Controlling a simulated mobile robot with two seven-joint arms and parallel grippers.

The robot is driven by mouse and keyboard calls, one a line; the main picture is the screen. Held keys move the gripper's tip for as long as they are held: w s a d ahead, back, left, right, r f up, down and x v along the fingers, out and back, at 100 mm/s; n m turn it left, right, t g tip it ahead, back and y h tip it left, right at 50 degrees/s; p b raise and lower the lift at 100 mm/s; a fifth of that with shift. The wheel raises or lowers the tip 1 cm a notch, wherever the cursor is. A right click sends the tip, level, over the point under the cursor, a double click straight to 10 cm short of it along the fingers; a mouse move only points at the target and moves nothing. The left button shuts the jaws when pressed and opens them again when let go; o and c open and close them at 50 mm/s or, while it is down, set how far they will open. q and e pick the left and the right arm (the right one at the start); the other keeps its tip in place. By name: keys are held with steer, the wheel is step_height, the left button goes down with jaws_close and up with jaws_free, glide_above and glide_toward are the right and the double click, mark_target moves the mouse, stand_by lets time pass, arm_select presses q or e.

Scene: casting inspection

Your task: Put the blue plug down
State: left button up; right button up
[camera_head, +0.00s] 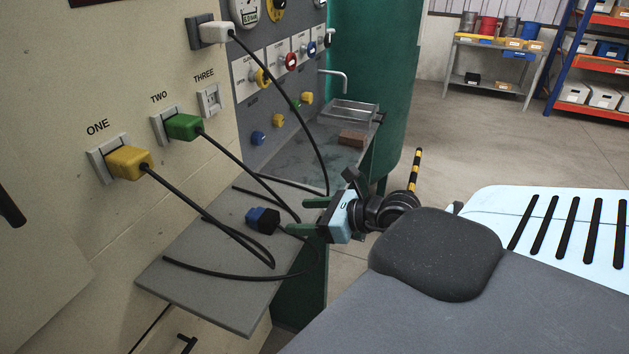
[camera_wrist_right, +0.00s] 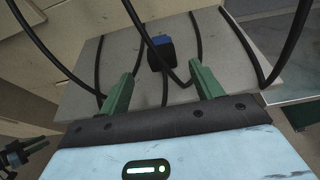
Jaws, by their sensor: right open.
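The blue plug (camera_head: 262,219), with a black rear part, lies on the grey shelf (camera_head: 215,302) near its right edge. It also shows in the right wrist view (camera_wrist_right: 160,52), beyond the fingertips and between the two fingers. My right gripper (camera_head: 306,216) has green fingers, spread open and empty, just to the right of the plug. In the right wrist view the open jaws (camera_wrist_right: 161,76) face the plug with a gap between. A black cable runs at the plug and loops over the shelf.
A yellow plug (camera_head: 129,163) sits in socket ONE, a green plug (camera_head: 183,127) in TWO. Socket THREE (camera_head: 210,100) is empty. A white plug (camera_head: 216,32) is above. Black cables hang over the shelf. A brown block (camera_head: 352,138) lies on the counter behind.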

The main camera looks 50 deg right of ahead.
steer(key=shift+v, duration=0.8)
